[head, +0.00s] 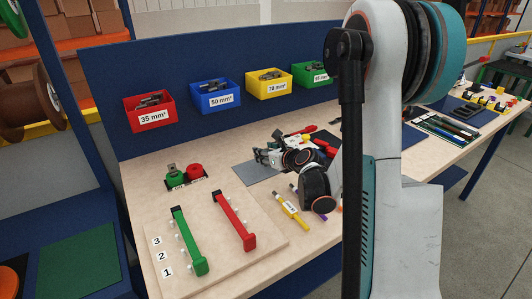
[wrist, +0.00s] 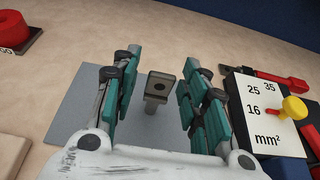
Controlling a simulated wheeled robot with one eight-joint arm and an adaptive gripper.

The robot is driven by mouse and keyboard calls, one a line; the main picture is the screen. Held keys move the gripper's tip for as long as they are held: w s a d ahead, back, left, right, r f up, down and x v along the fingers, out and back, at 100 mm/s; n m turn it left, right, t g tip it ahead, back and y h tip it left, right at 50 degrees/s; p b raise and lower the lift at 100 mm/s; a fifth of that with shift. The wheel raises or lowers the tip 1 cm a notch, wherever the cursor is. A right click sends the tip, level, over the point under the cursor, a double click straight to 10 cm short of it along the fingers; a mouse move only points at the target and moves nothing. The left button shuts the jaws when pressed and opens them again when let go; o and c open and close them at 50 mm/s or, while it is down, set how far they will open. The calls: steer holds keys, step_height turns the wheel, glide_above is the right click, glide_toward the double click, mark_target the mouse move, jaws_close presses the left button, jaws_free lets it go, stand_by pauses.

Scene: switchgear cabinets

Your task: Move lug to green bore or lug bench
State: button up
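A grey metal lug (wrist: 158,90), with a flat holed palm and a barrel below, shows between my fingers in the wrist view, over the grey mat (wrist: 75,112). My gripper (wrist: 165,75) is open, with a gap on each side of the lug. In the head view my gripper (head: 262,156) is low over the mat (head: 250,180), and the lug cannot be made out there. To its left on the bench stands a green round piece (head: 176,180), with a small grey part at its top, beside a red round piece (head: 194,170). The green piece's bore cannot be made out.
Red (head: 150,111), blue (head: 216,98), yellow (head: 268,84) and green (head: 312,73) bins hang on the back panel. A board with green (head: 188,240) and red (head: 235,222) bars lies at front left. A numbered die tool (wrist: 262,115) with a yellow knob is right of my gripper.

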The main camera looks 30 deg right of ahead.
steer(key=shift+r, duration=0.2)
steer(key=shift+s+r+p, duration=0.15)
steer(key=shift+s+p, duration=0.2)
steer(key=p+v, duration=0.2)
steer(key=v, duration=0.9)
steer(key=shift+p, duration=0.35)
steer(key=shift+s, duration=0.1)
